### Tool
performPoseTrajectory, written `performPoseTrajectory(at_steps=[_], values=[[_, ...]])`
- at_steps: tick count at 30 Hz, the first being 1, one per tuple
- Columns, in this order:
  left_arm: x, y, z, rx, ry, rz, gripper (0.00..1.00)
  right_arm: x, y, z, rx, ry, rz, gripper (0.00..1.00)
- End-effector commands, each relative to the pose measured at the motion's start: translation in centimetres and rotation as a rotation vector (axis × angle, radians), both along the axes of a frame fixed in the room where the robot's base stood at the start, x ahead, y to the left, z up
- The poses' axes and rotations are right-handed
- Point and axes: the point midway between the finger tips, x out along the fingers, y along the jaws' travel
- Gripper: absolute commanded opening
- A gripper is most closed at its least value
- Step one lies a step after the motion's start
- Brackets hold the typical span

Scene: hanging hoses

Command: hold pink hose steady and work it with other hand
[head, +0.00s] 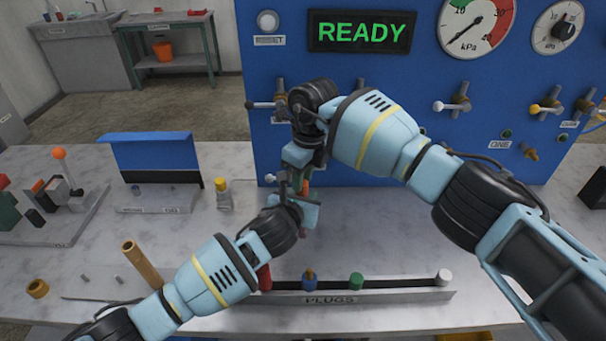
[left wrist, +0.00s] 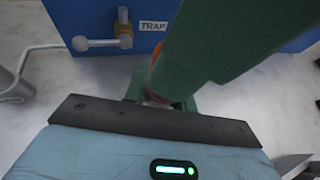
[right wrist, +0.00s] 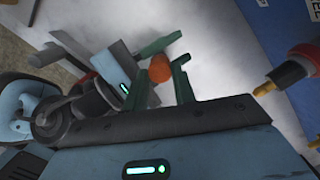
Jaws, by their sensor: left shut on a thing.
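My left gripper (head: 304,192) and right gripper (head: 298,178) meet in front of the blue panel, the right one above the left. A large green shape (left wrist: 220,45) covers much of that view. In the right wrist view the right gripper (right wrist: 158,85) has its fingers apart, with a round orange end (right wrist: 159,69) between or just beyond them.
A plug rack (head: 400,296) with red, blue, green and white plugs lies in front of the arms. The blue panel (head: 480,120) carries valves, gauges and a READY display (head: 361,32). A small yellow-capped bottle (head: 223,195) and a blue-lidded box (head: 150,155) stand left.

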Motion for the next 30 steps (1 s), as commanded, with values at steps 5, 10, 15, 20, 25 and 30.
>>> performPoseTrajectory(at_steps=[5,10,15,20,25,30], values=[[-0.04,0.02,-0.16,0.001,0.003,0.001,0.03,0.01,0.0,-0.02,0.0,0.0,0.0,0.04],[-0.04,0.02,-0.16,0.001,0.003,0.001,0.03,0.02,-0.02,0.04,0.0,0.0,0.0,0.03],[-0.03,0.03,-0.16,0.001,0.003,0.001,0.03,0.03,-0.02,0.23,0.0,-0.001,0.0,0.03],[-0.03,0.04,-0.16,0.001,0.003,0.001,0.03,0.04,-0.01,0.41,0.0,-0.001,0.0,0.03],[-0.03,0.05,-0.16,0.001,0.003,0.001,0.03,0.03,-0.02,0.56,-0.001,-0.001,0.0,0.03],[-0.03,0.05,-0.16,0.001,0.003,0.001,0.03,0.01,-0.02,0.71,0.0,0.0,0.0,0.03]])
